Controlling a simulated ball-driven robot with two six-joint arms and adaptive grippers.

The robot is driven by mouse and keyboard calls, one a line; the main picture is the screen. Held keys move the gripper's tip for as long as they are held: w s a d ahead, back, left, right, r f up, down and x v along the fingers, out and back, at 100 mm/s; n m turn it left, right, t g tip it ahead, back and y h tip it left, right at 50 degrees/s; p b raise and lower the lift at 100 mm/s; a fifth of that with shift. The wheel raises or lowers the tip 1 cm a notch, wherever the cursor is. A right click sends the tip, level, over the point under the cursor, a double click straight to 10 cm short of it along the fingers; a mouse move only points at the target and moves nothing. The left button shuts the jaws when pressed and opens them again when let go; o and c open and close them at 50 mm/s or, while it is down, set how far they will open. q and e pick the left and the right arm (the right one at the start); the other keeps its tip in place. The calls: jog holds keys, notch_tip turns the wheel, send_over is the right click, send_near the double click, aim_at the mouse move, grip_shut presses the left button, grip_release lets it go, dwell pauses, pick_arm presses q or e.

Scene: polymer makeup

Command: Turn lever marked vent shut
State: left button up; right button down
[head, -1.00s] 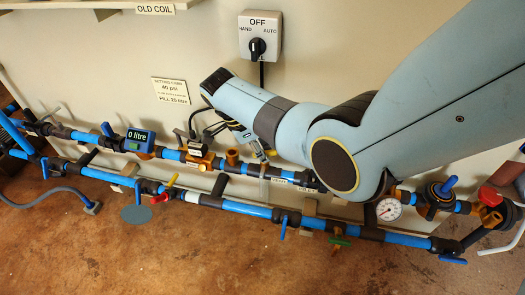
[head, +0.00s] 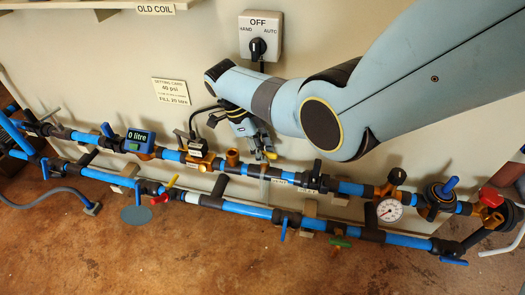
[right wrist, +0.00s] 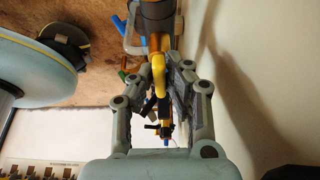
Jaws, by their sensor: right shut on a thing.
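A yellow lever (head: 271,156) sits on the upper pipe run, below my right gripper (head: 260,146) in the head view. In the right wrist view the yellow lever (right wrist: 158,80) stands between the two fingers of the right gripper (right wrist: 161,68), which is shut on it. The fingers and arm partly hide the lever and its valve. My left gripper is not in view.
A lower pipe run (head: 250,210) carries another yellow lever (head: 172,181), a red lever (head: 161,198) and a green handle (head: 340,242). A pressure gauge (head: 390,210) is to the right. An OFF switch box (head: 260,36) hangs on the wall. The floor in front is clear.

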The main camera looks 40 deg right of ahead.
jog(key=c, duration=1.4)
grip_release()
jog(key=shift+o, duration=0.2)
jog(key=shift+w+a+r, duration=0.1)
jog(key=shift+w+r, duration=0.05)
jog(key=shift+r, duration=0.15)
jog(key=v, duration=0.6)
jog(key=shift+r, duration=0.35)
jog(key=shift+w+a, duration=0.1)
jog(key=shift+a, duration=0.05)
